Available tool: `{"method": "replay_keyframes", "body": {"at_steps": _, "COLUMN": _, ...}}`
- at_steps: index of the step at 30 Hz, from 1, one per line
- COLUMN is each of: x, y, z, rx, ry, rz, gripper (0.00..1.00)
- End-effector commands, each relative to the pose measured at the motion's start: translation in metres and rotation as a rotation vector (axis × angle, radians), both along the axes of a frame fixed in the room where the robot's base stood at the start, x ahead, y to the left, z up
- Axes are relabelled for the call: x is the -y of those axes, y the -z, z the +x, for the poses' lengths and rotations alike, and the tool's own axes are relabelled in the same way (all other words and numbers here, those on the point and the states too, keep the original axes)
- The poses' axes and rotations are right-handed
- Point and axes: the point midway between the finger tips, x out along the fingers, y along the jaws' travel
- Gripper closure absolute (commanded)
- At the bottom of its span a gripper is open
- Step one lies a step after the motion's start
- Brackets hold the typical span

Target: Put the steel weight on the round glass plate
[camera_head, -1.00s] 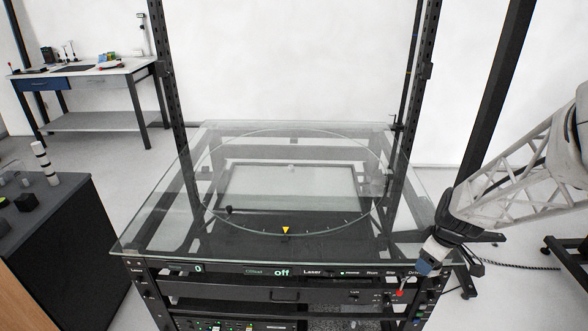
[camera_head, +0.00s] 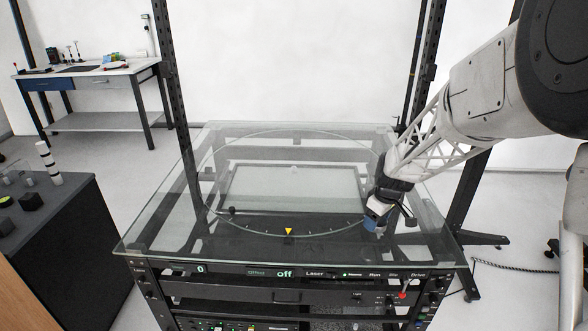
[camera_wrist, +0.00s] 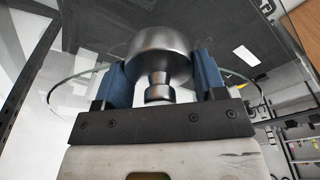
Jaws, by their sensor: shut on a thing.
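The steel weight (camera_wrist: 160,55) is a shiny grey cylinder with a narrow knob, seen large in the wrist view. My gripper (camera_wrist: 160,82) is shut on it, with a blue finger on each side. In the head view my gripper (camera_head: 377,222) is at the right front rim of the round glass plate (camera_head: 215,216); the weight is hard to make out there. The plate is clear, with a thin circular outline, tick marks and a yellow triangle at its front. Its edge also shows in the wrist view (camera_wrist: 62,84). I cannot tell the height of the weight above the glass.
A square glass top (camera_head: 150,236) surrounds the plate on a black rack with a front control panel (camera_head: 300,271). Dark uprights (camera_head: 170,80) stand at the sides. A dark cabinet (camera_head: 75,240) with small items is at left. The plate's middle looks clear.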

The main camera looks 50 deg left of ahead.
Motion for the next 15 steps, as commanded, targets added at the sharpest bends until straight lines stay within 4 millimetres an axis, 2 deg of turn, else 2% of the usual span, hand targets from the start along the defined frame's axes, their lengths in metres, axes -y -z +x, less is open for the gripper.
{"method": "replay_keyframes", "body": {"at_steps": 1, "x": -0.013, "y": 0.000, "z": 0.000, "rx": 0.002, "ry": -0.005, "rz": 0.001, "gripper": 0.82}}
{"method": "replay_keyframes", "body": {"at_steps": 6, "x": -0.044, "y": 0.001, "z": -0.002, "rx": 0.003, "ry": -0.010, "rz": 0.002, "gripper": 0.82}}
{"method": "replay_keyframes", "body": {"at_steps": 15, "x": -0.072, "y": 0.003, "z": -0.005, "rx": 0.002, "ry": -0.012, "rz": 0.001, "gripper": 0.82}}
